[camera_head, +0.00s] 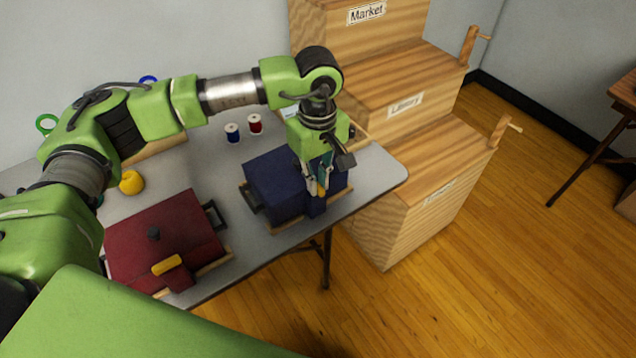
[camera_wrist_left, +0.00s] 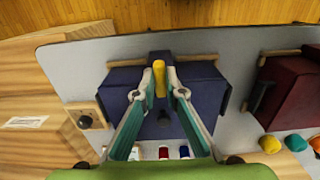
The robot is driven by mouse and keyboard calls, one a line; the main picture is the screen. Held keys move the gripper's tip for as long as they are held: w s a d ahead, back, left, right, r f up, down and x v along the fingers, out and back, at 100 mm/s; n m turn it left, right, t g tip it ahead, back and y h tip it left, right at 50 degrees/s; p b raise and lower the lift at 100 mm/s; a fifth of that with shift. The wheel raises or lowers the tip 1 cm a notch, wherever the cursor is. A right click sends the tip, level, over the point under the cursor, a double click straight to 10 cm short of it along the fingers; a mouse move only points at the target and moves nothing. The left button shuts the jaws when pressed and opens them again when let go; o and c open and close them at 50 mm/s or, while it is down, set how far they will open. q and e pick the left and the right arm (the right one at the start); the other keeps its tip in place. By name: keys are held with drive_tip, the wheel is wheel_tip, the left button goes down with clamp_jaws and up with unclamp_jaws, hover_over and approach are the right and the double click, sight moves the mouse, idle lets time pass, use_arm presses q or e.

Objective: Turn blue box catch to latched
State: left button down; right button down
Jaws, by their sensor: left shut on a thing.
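The blue box (camera_head: 268,188) sits closed on the grey table. Its dark blue lid fills the middle of the left wrist view (camera_wrist_left: 205,92). The yellow catch (camera_wrist_left: 160,79) is on a block at the middle of the box's front edge and points across that edge, toward the lid. My left gripper (camera_wrist_left: 159,76) reaches down from above, its two fingers shut on the catch, one on each side. In the head view the gripper (camera_head: 320,186) partly hides the catch (camera_head: 322,190). My right gripper is not in view.
A red box (camera_head: 140,229) with its own yellow catch (camera_head: 166,265) stands at left. Blue (camera_head: 232,132) and red (camera_head: 255,124) thread spools stand behind the blue box. A yellow ball of yarn (camera_head: 131,182) lies near the red box. Stepped wooden bins (camera_head: 420,200) flank the table's right side.

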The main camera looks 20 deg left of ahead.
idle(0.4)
use_arm(q)
drive_tip(key=c, duration=2.1)
unclamp_jaws()
wheel_tip(320, 180, up, 12)
drive_tip(key=shift+r, duration=0.1)
